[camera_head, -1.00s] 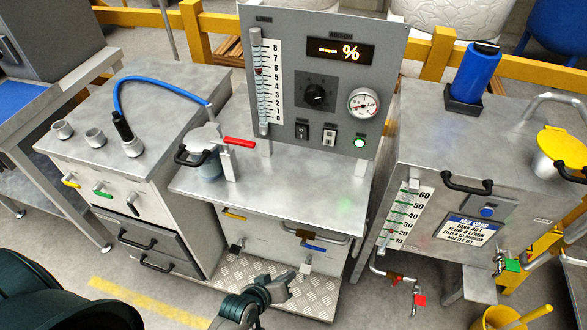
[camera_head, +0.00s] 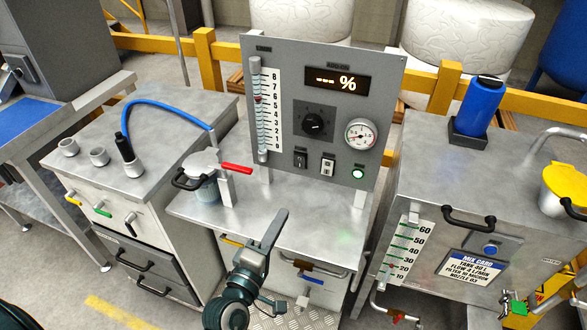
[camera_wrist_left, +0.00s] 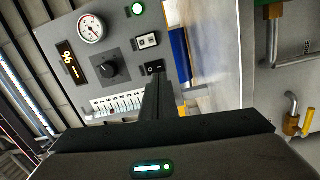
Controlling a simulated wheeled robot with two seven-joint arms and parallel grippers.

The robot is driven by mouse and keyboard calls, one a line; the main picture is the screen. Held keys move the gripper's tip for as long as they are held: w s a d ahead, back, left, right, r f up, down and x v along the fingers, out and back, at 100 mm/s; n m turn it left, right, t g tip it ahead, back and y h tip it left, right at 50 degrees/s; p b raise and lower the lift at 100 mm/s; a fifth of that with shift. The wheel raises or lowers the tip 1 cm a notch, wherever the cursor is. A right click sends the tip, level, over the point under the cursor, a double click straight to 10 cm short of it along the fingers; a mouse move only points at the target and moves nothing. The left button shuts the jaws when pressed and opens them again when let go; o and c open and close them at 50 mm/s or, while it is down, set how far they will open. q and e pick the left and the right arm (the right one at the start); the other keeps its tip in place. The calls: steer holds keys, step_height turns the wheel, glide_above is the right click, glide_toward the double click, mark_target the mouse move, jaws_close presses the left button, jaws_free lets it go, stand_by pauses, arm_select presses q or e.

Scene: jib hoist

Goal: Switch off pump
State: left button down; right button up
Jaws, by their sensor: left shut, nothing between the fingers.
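The grey control panel (camera_head: 283,88) stands upright at the back of the middle bench. Low on it are a black rocker switch (camera_head: 301,159) and a paler rocker switch (camera_head: 327,165); their labels are too small to read. A green lamp (camera_head: 358,173) is lit right of them. My left gripper (camera_head: 281,214) is shut and empty, in front of and below the panel, apart from the switches. In the left wrist view, its fingers (camera_wrist_left: 157,82) point at the panel, close below the black switch (camera_wrist_left: 154,68) in the picture. The paler switch (camera_wrist_left: 148,41) is beyond. My right gripper is not in view.
The panel also carries a knob (camera_head: 314,123), a gauge (camera_head: 360,134), a display (camera_head: 336,82) and a flow tube (camera_head: 262,110). A filter pot with a red lever (camera_head: 237,168) stands left of my gripper. A tank (camera_head: 425,160) stands right. The benchtop before the switches is clear.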

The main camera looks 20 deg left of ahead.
mark_target(298, 158)
arm_select(q)
steer(key=shift+w+a+r+n+t+y, duration=0.15)
steer(key=shift+a+r+n+t+y, duration=0.2)
steer(key=shift+r+n, duration=0.2)
steer(key=shift+w+a+r+n+t+y, duration=0.1)
steer(key=shift+a+r+n+t+y, duration=0.25)
steer(key=shift+n, duration=0.3)
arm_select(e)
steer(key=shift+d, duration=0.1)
arm_select(q)
steer(key=shift+w+r, duration=0.1)
steer(key=shift+r, duration=0.05)
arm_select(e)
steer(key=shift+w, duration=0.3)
